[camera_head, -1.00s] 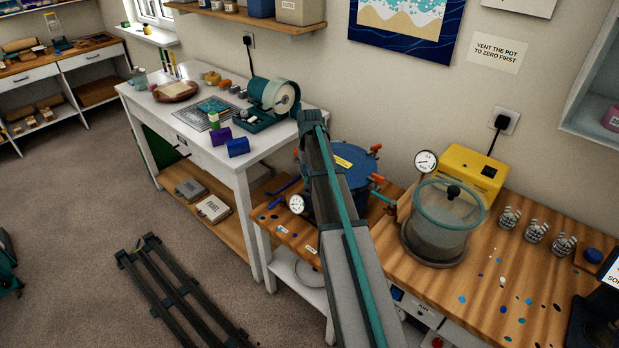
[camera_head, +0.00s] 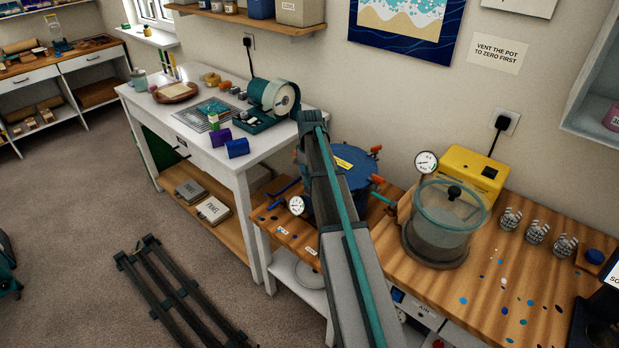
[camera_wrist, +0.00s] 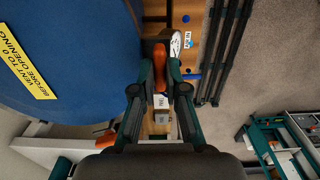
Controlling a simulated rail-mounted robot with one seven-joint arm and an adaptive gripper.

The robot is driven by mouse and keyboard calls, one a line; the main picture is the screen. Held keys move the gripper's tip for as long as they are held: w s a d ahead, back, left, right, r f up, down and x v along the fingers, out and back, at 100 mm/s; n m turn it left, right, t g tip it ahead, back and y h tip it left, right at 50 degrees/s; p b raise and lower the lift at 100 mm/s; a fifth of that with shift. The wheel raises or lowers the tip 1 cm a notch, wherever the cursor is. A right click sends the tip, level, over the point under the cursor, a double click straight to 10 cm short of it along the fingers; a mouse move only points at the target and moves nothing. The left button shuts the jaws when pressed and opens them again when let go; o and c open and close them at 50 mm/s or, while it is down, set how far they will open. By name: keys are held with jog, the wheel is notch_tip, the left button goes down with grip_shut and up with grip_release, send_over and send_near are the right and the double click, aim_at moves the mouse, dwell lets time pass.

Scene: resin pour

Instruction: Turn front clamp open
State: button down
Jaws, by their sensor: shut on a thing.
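The pressure pot (camera_head: 358,167) has a blue lid with a yellow label and stands at the left end of the wooden bench. My arm crosses in front of it and hides its front clamp and my gripper in the head view. In the wrist view, the blue lid (camera_wrist: 75,60) fills the upper left. My gripper (camera_wrist: 160,72) has its two fingers closed on either side of the orange front clamp handle (camera_wrist: 160,54), at the lid's edge. Another orange clamp (camera_wrist: 103,140) shows lower down at the rim, clear of the fingers.
A pressure gauge (camera_head: 297,205) sits beside the pot, close to the held clamp in the wrist view. A clear vacuum chamber (camera_head: 446,225) and yellow pump (camera_head: 474,172) stand to the right. A white table (camera_head: 215,150) with tools stands to the left.

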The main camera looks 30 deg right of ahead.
jog(key=c, duration=1.2)
grip_release()
jog(key=shift+r, duration=0.15)
notch_tip(320, 180, up, 12)
jog(key=s+a+f+m, duration=0.1)
jog(key=s+a+f, duration=0.4)
jog(key=f, duration=0.4)
jog(key=s+a+f+m, duration=0.1)
jog(key=s+a+f, duration=0.4)
jog(key=f, duration=0.4)
jog(key=s+a+f+m, duration=0.3)
jog(key=s+a+f, duration=0.9)
jog(key=s+f, duration=0.3)
jog(key=s+f+g, duration=0.3)
jog(key=s+f, duration=0.6)
jog(key=s, duration=0.5)
jog(key=s+f+g, duration=0.3)
jog(key=s+f, duration=0.6)
jog(key=s, duration=0.6)
jog(key=shift+d+g+b, duration=0.2)
jog(key=shift+g+b, duration=0.1)
jog(key=shift+g, duration=0.1)
